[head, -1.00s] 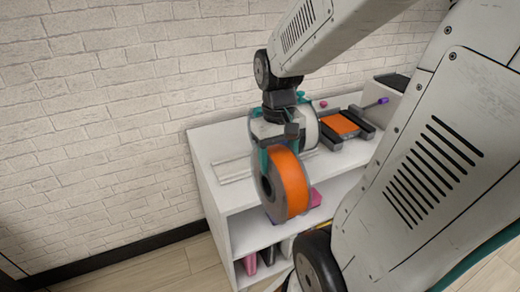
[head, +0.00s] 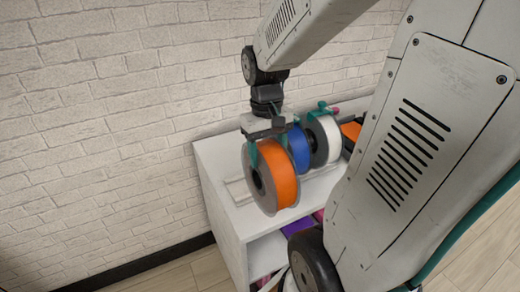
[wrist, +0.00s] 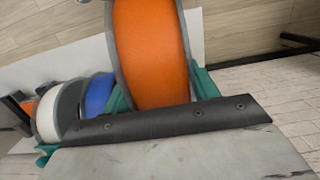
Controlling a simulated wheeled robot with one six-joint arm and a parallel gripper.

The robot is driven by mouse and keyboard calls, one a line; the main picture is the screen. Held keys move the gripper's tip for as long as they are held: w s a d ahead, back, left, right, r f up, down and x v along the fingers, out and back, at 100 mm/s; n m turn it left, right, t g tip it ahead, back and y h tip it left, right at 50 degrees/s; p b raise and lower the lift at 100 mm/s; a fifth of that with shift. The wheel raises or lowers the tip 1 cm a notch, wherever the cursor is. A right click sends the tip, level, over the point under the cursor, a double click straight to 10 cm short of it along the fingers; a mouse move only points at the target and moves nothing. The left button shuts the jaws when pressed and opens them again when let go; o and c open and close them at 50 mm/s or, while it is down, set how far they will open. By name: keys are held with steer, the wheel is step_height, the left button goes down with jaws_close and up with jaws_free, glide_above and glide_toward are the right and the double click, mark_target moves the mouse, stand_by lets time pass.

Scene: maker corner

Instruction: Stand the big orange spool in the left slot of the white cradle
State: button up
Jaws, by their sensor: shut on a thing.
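The big orange spool (head: 284,180), with grey flanges, is upright in my gripper (head: 268,150). The gripper's teal fingers are shut on its upper part. In the wrist view the orange spool (wrist: 150,50) fills the space between the teal fingers (wrist: 165,95). The white cradle (head: 237,190) shows as thin rails on the white shelf top, left of and partly behind the spool. The spool hides much of the cradle, and I cannot tell whether the two touch.
A blue spool (head: 298,152) and a white spool (head: 328,140) stand close to the right of the held spool. The white shelf unit (head: 215,165) stands against the brick wall. Its top is clear at the left. A dark-framed orange item (head: 351,131) is farther right.

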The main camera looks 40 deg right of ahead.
steer(key=w+d+f, duration=0.3)
steer(key=w, duration=0.8)
steer(key=shift+w+d, duration=0.15)
steer(key=shift+w, duration=0.05)
stand_by(1.1)
stand_by(0.5)
steer(key=o, duration=1.2)
